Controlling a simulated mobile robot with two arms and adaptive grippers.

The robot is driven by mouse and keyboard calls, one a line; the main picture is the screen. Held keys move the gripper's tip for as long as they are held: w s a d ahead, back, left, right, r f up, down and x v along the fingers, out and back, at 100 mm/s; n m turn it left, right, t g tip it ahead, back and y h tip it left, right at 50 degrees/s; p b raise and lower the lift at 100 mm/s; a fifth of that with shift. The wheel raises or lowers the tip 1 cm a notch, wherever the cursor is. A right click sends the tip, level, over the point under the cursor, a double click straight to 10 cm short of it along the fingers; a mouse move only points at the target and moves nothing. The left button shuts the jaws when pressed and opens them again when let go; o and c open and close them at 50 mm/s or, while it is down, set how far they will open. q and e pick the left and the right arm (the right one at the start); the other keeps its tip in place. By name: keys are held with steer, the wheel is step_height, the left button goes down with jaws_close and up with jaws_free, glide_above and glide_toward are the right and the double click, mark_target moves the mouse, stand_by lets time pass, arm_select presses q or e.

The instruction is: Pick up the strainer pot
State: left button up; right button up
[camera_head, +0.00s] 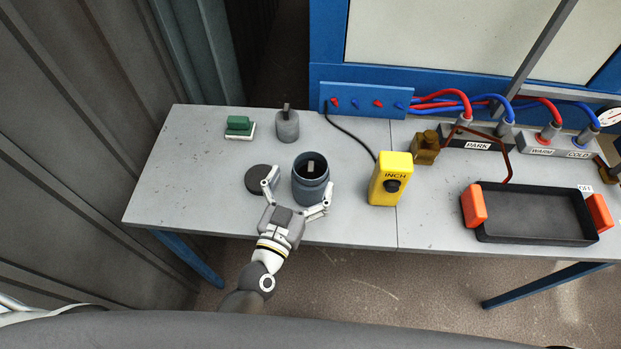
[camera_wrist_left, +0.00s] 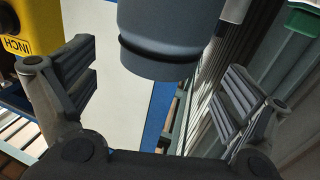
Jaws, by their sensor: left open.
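The strainer pot, which I take to be the blue-grey open-topped pot (camera_head: 311,185), stands upright near the table's front edge. A small light piece shows inside its dark mouth. My left gripper (camera_head: 298,186) is open, reaching in from the front, with one finger to the left of the pot and one at its right side. In the left wrist view the pot (camera_wrist_left: 168,40) lies beyond and between the two spread fingers (camera_wrist_left: 160,95), with a dark band around it. I cannot tell whether a finger touches it. My right gripper is not in view.
A dark round lid (camera_head: 258,180) lies close by the left finger. A grey canister (camera_head: 286,126) and a green block (camera_head: 239,125) stand behind. A yellow INCH box (camera_head: 388,180) with a cable is to the right, then a black tray (camera_head: 530,215). The table's left part is clear.

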mark_target(310, 167)
arm_select(q)
steer(key=p+x, duration=0.1)
steer(key=x, duration=0.2)
steer(key=shift+w+d+r, duration=0.15)
steer(key=shift+w+d, duration=0.05)
steer(key=shift+w, duration=0.1)
steer(key=shift+w+d, duration=0.15)
steer(key=shift+w, duration=0.3)
steer(key=shift+s, duration=0.1)
steer(key=shift+c, duration=0.5)
steer(key=c, duration=1.7)
steer(key=shift+o, duration=0.2)
steer(key=shift+r, duration=0.15)
